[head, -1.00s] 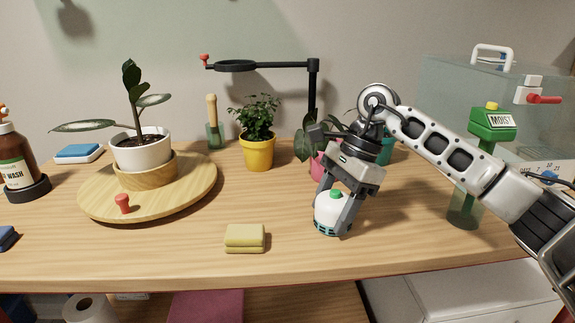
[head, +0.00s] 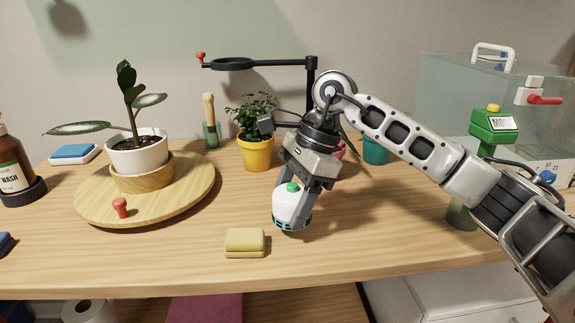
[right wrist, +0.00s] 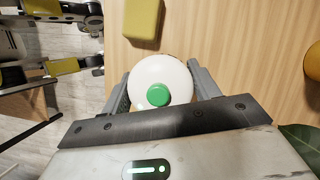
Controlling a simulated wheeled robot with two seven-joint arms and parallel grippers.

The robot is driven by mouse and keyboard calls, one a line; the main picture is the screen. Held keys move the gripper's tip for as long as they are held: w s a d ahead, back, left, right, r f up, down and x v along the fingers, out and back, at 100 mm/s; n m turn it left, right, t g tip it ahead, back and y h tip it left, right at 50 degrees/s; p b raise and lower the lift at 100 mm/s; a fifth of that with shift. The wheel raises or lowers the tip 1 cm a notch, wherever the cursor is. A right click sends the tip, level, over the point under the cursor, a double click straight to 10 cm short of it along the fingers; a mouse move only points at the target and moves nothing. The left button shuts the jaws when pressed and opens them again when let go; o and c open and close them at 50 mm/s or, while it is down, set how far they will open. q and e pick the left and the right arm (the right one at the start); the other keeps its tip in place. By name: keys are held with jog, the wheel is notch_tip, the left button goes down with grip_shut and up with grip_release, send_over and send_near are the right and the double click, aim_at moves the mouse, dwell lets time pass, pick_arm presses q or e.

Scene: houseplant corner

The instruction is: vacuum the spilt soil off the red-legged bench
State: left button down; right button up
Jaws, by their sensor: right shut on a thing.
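My right gripper (head: 295,214) is shut on a small white hand vacuum (head: 286,206) with a green button and a teal lower rim. The vacuum leans slightly, at or just above the wooden bench top (head: 365,245), right of the yellow sponge. I cannot tell whether it touches the wood. In the right wrist view the round white vacuum (right wrist: 172,72) sits between both fingers. I can make out no spilt soil on the visible wood. My left gripper is not in the head view.
The yellow sponge (head: 245,242) lies near the front edge. A round wooden board (head: 190,198) with a white-potted plant (head: 137,155) and red knob stands left. A yellow pot (head: 257,153) and a teal pot (head: 376,150) stand behind. A green-topped moisture meter (head: 494,126) stands right.

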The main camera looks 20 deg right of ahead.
jog(key=shift+s+r+p, duration=0.1)
jog(key=shift+r+p, duration=1.7)
jog(key=shift+r, duration=1.05)
